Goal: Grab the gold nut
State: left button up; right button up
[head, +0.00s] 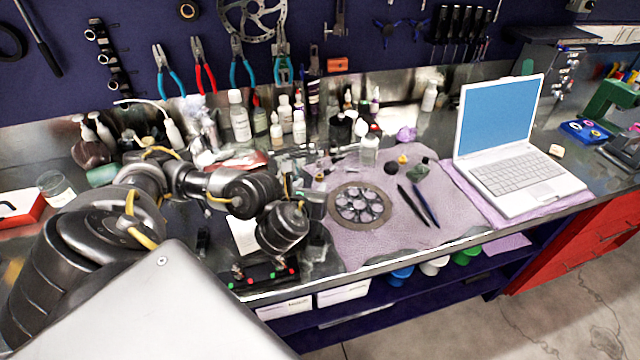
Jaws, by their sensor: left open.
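A small gold-yellow piece (403,160), which looks like the gold nut, lies at the back of the purple mat (345,246). It sits between a dark round piece (391,168) and a dark green piece (421,170); its exact shape is too small to tell. My left gripper (318,222) is over the left edge of the mat, to the left of and nearer than the gold piece, and well apart from it. It is open, and I see nothing held in it; its fingers are partly blurred against the bench. My right gripper is not in view.
A round disc with several holes (361,206) lies on the mat between my left gripper and the gold piece. Two dark pens (425,203) lie to its right. A laptop (515,150) stands at the right. Bottles (240,118) crowd the back left.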

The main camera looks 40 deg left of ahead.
aim_at(319, 177)
pick_arm(q)
jog(key=shift+w+a+f, duration=0.2)
jog(key=shift+w+a, duration=0.05)
jog(key=shift+w, duration=0.35)
jog(key=shift+w+a, duration=0.1)
jog(key=shift+w, duration=0.05)
jog(key=b+x, duration=0.1)
jog(key=x, duration=0.1)
jog(key=f+b+x, duration=0.1)
jog(key=x, duration=0.1)
jog(key=shift+w, duration=0.1)
jog(key=shift+w+a+f, duration=0.1)
jog(key=shift+w+a, duration=0.05)
jog(key=shift+w, duration=0.15)
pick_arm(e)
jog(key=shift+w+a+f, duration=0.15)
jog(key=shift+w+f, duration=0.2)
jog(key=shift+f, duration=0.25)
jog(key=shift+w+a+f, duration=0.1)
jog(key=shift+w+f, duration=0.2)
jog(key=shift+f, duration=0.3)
pick_arm(q)
grip_shut()
